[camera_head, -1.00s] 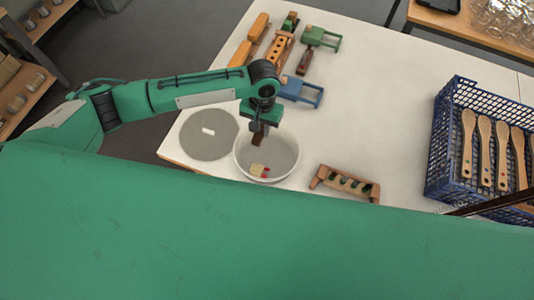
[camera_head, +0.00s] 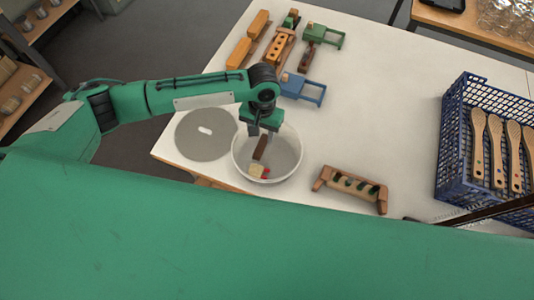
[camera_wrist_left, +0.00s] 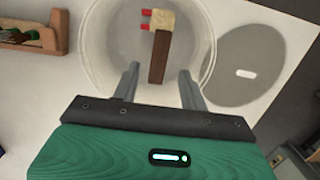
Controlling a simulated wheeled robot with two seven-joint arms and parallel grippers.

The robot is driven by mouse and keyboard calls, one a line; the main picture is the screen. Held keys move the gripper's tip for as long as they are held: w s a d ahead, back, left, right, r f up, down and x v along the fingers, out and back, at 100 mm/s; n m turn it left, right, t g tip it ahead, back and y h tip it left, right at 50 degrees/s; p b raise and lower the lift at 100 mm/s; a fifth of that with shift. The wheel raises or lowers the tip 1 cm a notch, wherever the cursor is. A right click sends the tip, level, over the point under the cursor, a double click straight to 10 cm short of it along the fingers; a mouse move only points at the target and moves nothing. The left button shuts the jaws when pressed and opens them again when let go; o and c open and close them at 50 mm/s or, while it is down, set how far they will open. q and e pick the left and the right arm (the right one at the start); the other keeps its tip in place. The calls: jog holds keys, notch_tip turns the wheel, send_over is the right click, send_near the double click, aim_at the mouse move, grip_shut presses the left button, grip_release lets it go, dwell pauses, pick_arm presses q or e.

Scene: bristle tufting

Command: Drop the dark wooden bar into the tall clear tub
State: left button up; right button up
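The clear round tub (camera_head: 294,168) stands near the table's front edge; it also shows in the left wrist view (camera_wrist_left: 92,52). My left gripper (camera_head: 262,130) is above it, pointing down. In the left wrist view its two fingers (camera_wrist_left: 160,80) are spread, with a gap on each side of the dark wooden bar. The dark wooden bar (camera_head: 260,147) is inside the tub, below the fingers, and shows in the left wrist view (camera_wrist_left: 160,58). It lies against a cream block with red pegs (camera_head: 258,172). My right gripper is not in view.
A grey round lid (camera_head: 190,135) lies left of the tub. A wooden rack with dark green pieces (camera_head: 350,188) stands right of it. Wooden clamps and a blue-framed piece (camera_head: 302,88) lie behind. A blue crate (camera_head: 450,150) holds wooden brushes. The table's middle is clear.

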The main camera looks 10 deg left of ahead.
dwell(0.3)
pick_arm(q)
notch_tip(320, 180, up, 14)
jog(key=w+b, duration=0.1)
jog(key=b, duration=0.2)
jog(key=shift+w+d+f, duration=0.15)
jog(key=shift+w, duration=0.15)
